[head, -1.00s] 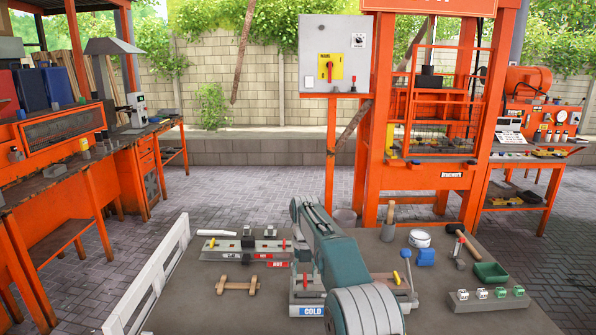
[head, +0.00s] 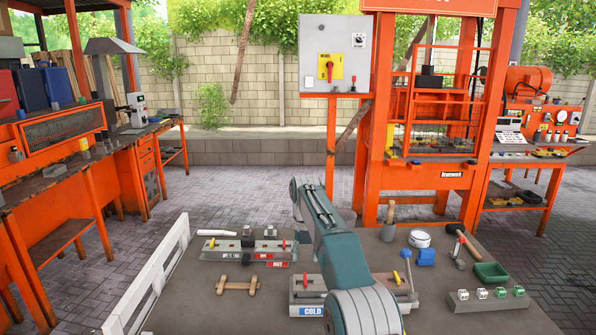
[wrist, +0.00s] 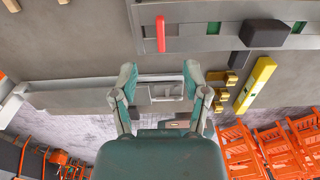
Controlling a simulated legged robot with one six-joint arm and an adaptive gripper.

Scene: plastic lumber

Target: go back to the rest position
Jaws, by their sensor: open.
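My gripper (wrist: 160,82) shows in the wrist view with its two fingers spread apart and nothing between them. Beyond the fingertips, the wrist view shows a grey fixture with a red handle (wrist: 160,34), a dark block (wrist: 262,33) and a yellow bar (wrist: 255,85). In the head view my arm reaches over the table (head: 235,312), and the gripper itself is hidden behind its links. A fixture with a COLD label (head: 312,311) is partly covered by my arm.
A fixture marked HOT (head: 276,264) and a wooden piece (head: 237,285) lie left of my arm. A white rail (head: 160,268) edges the left side.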

